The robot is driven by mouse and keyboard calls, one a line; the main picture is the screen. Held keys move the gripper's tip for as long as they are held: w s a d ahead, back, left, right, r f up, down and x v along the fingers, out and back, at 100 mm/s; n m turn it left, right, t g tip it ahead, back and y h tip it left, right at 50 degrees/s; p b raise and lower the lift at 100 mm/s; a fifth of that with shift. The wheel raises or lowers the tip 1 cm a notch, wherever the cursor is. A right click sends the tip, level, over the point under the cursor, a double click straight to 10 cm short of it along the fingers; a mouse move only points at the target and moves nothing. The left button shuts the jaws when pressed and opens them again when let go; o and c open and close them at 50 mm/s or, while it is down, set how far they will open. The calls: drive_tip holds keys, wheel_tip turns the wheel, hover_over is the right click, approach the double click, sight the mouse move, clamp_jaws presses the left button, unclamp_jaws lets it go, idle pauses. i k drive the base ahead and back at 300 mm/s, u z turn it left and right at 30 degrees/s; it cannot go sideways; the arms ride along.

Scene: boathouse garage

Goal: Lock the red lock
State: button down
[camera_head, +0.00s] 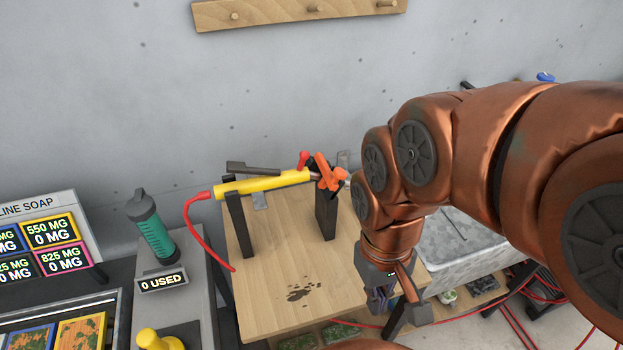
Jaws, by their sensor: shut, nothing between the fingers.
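A yellow cylinder (262,184) lies across two dark upright supports on a small wooden table. A small red lever (303,159) sticks up near its right end. Beside it, an orange-red clamp-like piece (326,173) sits around the right end. I cannot tell which of these two is the red lock, or whether it is locked. My gripper (392,303) points down at the table's right edge, to the right of and nearer than the cylinder. It is shut and empty, partly shaded, and apart from the red parts.
The wooden table (275,285) has bare room in front, with a dark stain. A red hose (190,222) runs from the cylinder's left end. A green-and-black canister (150,228) stands on a grey unit at left. A peg rail (300,8) hangs on the wall above.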

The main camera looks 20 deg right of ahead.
sight(304, 154)
drive_tip(key=k, duration=0.5)
drive_tip(key=z, duration=1)
drive_tip(key=i, duration=0.7)
drive_tip(key=u, duration=1.75)
